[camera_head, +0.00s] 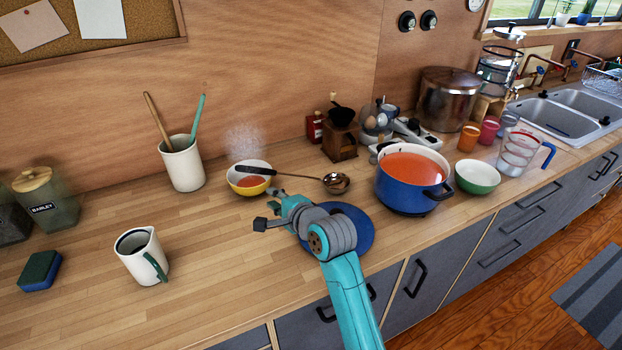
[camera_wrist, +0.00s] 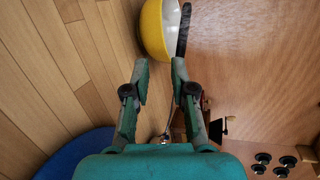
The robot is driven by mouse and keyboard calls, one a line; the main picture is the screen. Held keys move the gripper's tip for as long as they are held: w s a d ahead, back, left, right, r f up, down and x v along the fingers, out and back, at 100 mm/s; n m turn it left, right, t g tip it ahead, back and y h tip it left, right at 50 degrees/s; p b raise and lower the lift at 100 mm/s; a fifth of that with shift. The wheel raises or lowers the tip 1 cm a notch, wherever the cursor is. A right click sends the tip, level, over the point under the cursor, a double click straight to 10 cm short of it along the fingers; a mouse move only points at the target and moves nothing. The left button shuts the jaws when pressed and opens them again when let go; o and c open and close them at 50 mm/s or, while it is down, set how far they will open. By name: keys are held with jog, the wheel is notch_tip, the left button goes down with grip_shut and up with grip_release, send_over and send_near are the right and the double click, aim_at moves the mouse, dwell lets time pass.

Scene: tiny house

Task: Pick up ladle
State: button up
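The ladle has a black handle (camera_head: 258,171) lying over the rim of a yellow bowl (camera_head: 248,188) and a metal scoop (camera_head: 337,183) to the right, beside the blue pot. My gripper (camera_head: 267,208) is low over the counter, on the near side of the bowl and ladle. In the wrist view my gripper (camera_wrist: 160,67) is open with nothing held between the fingertips. The yellow bowl (camera_wrist: 153,30) and black ladle handle (camera_wrist: 184,32) are beyond the fingertips. Part of the ladle is hidden behind the right finger in that view.
A blue pot (camera_head: 403,196) of orange-red soup stands right of the ladle. A blue plate (camera_head: 358,240) lies under my arm. A crock (camera_head: 183,165) with utensils stands behind left, and a white pitcher (camera_head: 139,258) at front left. The counter between pitcher and bowl is clear.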

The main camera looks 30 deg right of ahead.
aim_at(260, 171)
jog(key=w+m, duration=0.1)
jog(key=w, duration=0.2)
jog(key=w+r, duration=0.1)
jog(key=w, duration=0.2)
jog(key=w+m+g, duration=0.1)
jog(key=w, duration=0.2)
jog(key=shift+w+d+r+m, duration=0.1)
jog(key=shift+d+r+m, duration=0.1)
jog(key=shift+d+m, duration=0.1)
jog(key=shift+d+x, duration=0.15)
jog(key=shift+x, duration=1.2)
jog(key=shift+d+x, duration=0.15)
jog(key=shift+x, duration=1.2)
jog(key=shift+f, duration=0.1)
grip_shut()
